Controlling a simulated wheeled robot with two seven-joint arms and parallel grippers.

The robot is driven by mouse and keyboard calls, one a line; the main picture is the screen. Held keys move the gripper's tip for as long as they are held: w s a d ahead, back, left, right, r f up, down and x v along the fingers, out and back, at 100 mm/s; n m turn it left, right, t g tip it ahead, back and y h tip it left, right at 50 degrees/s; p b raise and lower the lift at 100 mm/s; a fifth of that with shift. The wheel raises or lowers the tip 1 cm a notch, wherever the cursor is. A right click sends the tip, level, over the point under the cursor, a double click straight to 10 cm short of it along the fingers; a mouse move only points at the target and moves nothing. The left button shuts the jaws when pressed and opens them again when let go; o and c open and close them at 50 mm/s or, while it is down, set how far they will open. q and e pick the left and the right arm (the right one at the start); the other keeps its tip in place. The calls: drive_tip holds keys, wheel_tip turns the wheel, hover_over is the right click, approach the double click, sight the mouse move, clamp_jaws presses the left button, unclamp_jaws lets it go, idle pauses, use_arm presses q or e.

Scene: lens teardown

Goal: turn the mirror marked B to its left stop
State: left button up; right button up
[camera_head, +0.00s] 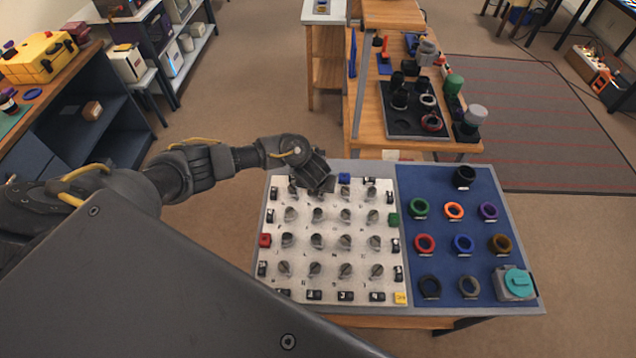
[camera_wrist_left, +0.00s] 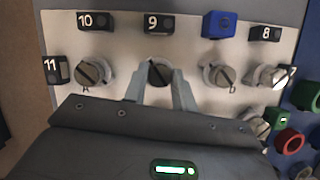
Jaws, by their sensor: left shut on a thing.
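The white board (camera_head: 301,228) carries a grid of grey slotted knobs, the mirrors. In the left wrist view my left gripper (camera_wrist_left: 160,80) has its two fingers closed on the second knob of the far row (camera_wrist_left: 159,72), right of the knob marked A (camera_wrist_left: 93,73). The fingers hide this knob's own letter, so I cannot read whether it is B. Its dark slot looks slightly tilted. In the head view my left gripper (camera_head: 318,186) stands over the board's far row and hides the held knob. My right gripper is not in view.
Number tags 10 (camera_wrist_left: 97,21) and 9 (camera_wrist_left: 158,22) and a blue block (camera_wrist_left: 219,24) line the far edge. Another knob (camera_wrist_left: 220,76) stands just right of the held one. A blue panel (camera_head: 443,262) with coloured rings lies to the right.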

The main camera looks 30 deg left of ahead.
use_arm(q)
drive_tip(key=shift+n+y+p, duration=0.4)
drive_tip(key=shift+n+p, duration=0.2)
drive_tip(key=shift+n, duration=0.5)
drive_tip(key=o, duration=1)
drive_tip(key=shift+r, duration=0.1)
